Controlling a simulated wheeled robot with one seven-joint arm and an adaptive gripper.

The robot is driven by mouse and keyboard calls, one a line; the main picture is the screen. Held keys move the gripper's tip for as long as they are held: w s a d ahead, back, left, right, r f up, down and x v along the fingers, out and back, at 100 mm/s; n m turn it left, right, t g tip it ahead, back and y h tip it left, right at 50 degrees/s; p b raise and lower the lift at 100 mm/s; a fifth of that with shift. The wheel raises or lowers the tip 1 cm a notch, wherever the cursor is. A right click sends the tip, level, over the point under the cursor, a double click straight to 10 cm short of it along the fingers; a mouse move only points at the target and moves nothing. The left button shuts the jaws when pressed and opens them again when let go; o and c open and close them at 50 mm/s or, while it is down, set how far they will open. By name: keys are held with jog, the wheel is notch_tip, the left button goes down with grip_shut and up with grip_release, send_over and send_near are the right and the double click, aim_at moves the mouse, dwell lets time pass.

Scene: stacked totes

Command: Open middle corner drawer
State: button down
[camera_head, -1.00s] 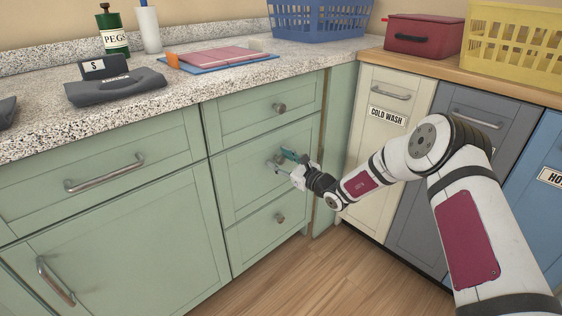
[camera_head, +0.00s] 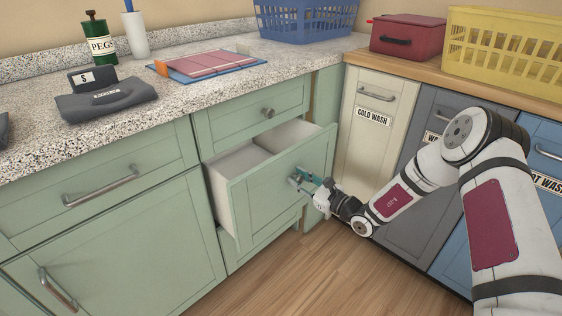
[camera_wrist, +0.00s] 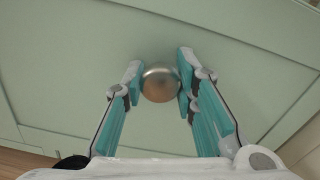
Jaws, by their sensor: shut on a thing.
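The middle corner drawer (camera_head: 270,192) is pale green and stands well out from the cabinet, with its pale inside showing behind the front panel. Its round metal knob (camera_wrist: 160,84) sits between the fingers of my gripper in the wrist view. My gripper (camera_head: 300,180) is shut on this knob at the drawer's front. In the wrist view my gripper (camera_wrist: 159,82) has one teal finger on each side of the knob. The knob is mostly hidden behind the fingers in the head view.
The top corner drawer (camera_head: 252,112) above is shut. The lower drawer is mostly hidden. The cream COLD WASH front (camera_head: 372,140) stands right of the open drawer. Wooden floor (camera_head: 330,270) lies clear in front. A folded dark cloth (camera_head: 105,101) lies on the counter.

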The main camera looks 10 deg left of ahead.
jog(key=p+v, duration=0.4)
jog(key=v, duration=1.4)
jog(key=shift+s+d+p, duration=0.2)
jog(key=shift+s+p, duration=0.05)
jog(key=shift+p, duration=0.1)
jog(key=shift+f, duration=0.15)
jog(key=c, duration=1.3)
grip_release()
jog(key=shift+d, duration=0.1)
jog(key=v, duration=1.1)
jog(key=shift+s+d, duration=0.25)
jog(key=shift+d, duration=0.05)
